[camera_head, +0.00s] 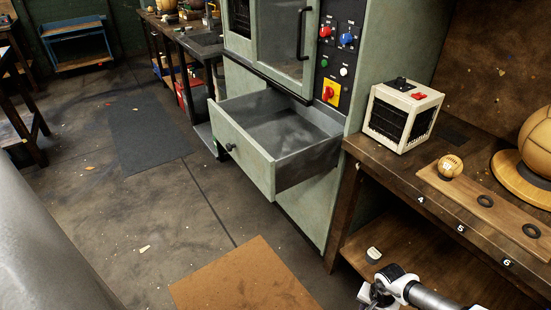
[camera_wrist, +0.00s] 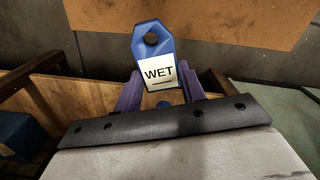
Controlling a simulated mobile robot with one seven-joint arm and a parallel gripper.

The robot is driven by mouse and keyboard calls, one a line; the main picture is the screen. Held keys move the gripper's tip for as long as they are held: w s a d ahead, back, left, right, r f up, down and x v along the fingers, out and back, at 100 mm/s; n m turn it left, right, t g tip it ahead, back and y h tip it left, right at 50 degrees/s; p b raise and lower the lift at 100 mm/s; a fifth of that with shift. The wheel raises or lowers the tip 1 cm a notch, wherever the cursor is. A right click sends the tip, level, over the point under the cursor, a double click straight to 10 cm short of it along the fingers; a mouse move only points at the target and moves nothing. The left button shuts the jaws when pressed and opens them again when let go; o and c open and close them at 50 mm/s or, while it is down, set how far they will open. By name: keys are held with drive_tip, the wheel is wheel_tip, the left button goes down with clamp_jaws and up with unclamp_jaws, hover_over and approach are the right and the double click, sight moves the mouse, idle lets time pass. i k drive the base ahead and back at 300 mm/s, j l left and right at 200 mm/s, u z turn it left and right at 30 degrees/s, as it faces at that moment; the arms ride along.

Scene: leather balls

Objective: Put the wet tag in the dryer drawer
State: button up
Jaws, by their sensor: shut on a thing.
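The wet tag (camera_wrist: 153,40) is blue with a hole at its top and a white label reading "WET". In the wrist view it stands up between the two purple fingers of my gripper (camera_wrist: 158,92), which is shut on it. In the head view my gripper (camera_head: 368,293) is at the bottom right edge, below and to the right of the drawer and apart from it. I cannot make out the tag there. The dryer drawer (camera_head: 243,152) is pulled out of the green dryer cabinet (camera_head: 312,195), and its grey inside looks empty.
A wooden workbench (camera_head: 395,190) stands right of the drawer, with a small heater-like box (camera_head: 402,115), a small ball (camera_head: 450,166), dark rings and a large leather ball (camera_head: 535,140). A brown mat (camera_head: 243,278) lies on the floor.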

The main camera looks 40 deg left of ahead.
sight(276, 143)
drive_tip(key=u, duration=1.15)
